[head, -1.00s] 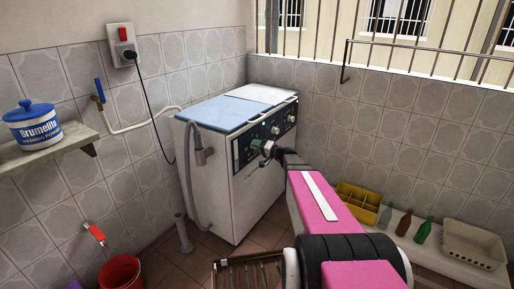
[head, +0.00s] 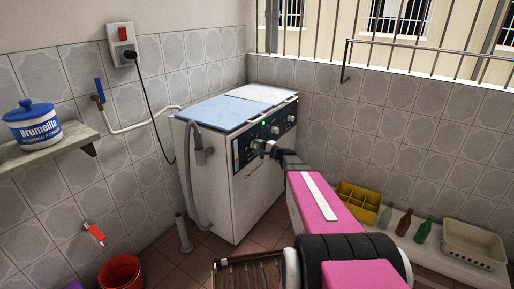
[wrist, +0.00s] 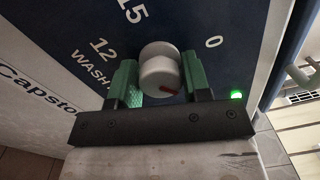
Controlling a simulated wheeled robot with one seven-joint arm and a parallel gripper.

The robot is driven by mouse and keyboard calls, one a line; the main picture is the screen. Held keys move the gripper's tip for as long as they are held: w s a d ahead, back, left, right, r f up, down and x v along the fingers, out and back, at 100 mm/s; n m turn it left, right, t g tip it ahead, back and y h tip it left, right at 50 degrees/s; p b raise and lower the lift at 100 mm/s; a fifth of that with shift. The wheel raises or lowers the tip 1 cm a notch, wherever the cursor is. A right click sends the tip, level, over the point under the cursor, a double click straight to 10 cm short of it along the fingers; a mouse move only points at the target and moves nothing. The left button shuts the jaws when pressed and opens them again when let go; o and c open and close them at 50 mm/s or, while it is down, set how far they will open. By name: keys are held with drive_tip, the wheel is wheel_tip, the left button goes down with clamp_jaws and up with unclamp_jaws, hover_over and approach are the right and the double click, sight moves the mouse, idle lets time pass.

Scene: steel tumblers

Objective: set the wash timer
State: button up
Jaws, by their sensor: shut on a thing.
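The washing machine (head: 215,185) is a white twin-tub with a dark blue control panel. In the wrist view its wash timer knob (wrist: 158,68) is pale grey and round, with a red mark on its lower right part. The panel (wrist: 185,22) around it reads "WASH", "12", "15" and "0". My gripper (wrist: 160,78) has green fingers, one on each side of the knob, shut on it. A green light (wrist: 237,95) glows right of the gripper.
Other knobs (head: 275,130) sit further along the panel. A grey drain hose (head: 190,180) hangs on the machine's left side. A yellow crate (head: 358,202), bottles (head: 404,222) and a cream basket (head: 473,243) stand on a ledge at right. A red bucket (head: 120,272) is at lower left.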

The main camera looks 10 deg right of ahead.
idle(0.4)
drive_tip(key=o, duration=0.8)
drive_tip(key=shift+o, duration=0.2)
drive_tip(key=v, duration=1.1)
drive_tip(key=shift+a, duration=0.1)
drive_tip(key=s+a+f+n+g+h, duration=0.55)
drive_tip(key=s+a+f+g, duration=0.3)
drive_tip(key=s+a, duration=0.35)
drive_tip(key=s+d+n+g+h, duration=0.1)
drive_tip(key=s+n+g+h, duration=0.1)
drive_tip(key=s+h, duration=0.2)
drive_tip(key=s+d+f+n+g+h, duration=0.1)
drive_tip(key=s+n+g+h, duration=0.1)
drive_tip(key=s, duration=0.4)
drive_tip(key=shift+s+d+n+h, duration=0.3)
drive_tip(key=shift+n+h, duration=0.35)
drive_tip(key=shift+h, duration=0.4)
